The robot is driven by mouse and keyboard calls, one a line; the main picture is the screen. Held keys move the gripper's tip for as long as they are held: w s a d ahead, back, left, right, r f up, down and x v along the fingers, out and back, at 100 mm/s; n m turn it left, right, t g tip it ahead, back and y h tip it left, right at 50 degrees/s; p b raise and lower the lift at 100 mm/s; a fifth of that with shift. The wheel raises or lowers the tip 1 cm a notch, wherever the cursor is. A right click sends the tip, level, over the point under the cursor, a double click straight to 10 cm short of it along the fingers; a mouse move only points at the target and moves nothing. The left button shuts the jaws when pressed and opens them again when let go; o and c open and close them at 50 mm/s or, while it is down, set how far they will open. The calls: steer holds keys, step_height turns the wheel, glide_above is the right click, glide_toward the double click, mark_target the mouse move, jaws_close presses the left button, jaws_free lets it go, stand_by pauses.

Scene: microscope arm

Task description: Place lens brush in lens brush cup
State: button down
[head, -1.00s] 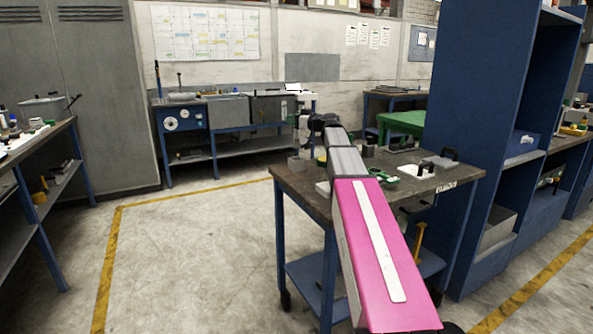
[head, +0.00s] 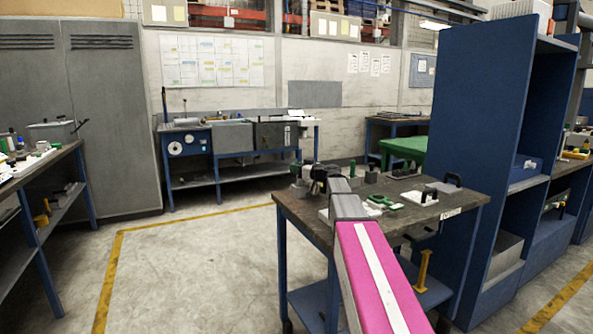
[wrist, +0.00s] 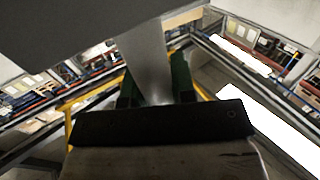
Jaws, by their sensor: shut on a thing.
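My arm reaches over the cart's worktop, and its dark end with my gripper (head: 322,178) is at the worktop's far left part. In the wrist view, two dark green fingers (wrist: 157,82) are closed on a pale grey piece (wrist: 148,65) that widens upward into a large grey shape. I cannot tell whether this piece is the lens brush. A small dark cylinder (head: 371,174) stands on the worktop right of my gripper; I cannot tell whether it is the lens brush cup. No brush shows clearly in the head view.
The cart's worktop (head: 460,196) also carries green pieces (head: 382,202), a white piece with a black handle (head: 420,197) and a grey block with a black handle (head: 443,187). A tall blue shelf (head: 470,130) stands close on the right. The floor left of the cart is clear.

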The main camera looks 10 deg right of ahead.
steer(key=shift+f, duration=0.15)
steer(key=c, duration=0.9)
jaws_free()
steer(key=shift+c, duration=0.2)
steer(key=shift+f, duration=0.1)
steer(key=v, duration=1)
steer(key=shift+s+d, duration=0.25)
steer(key=shift+s, duration=0.05)
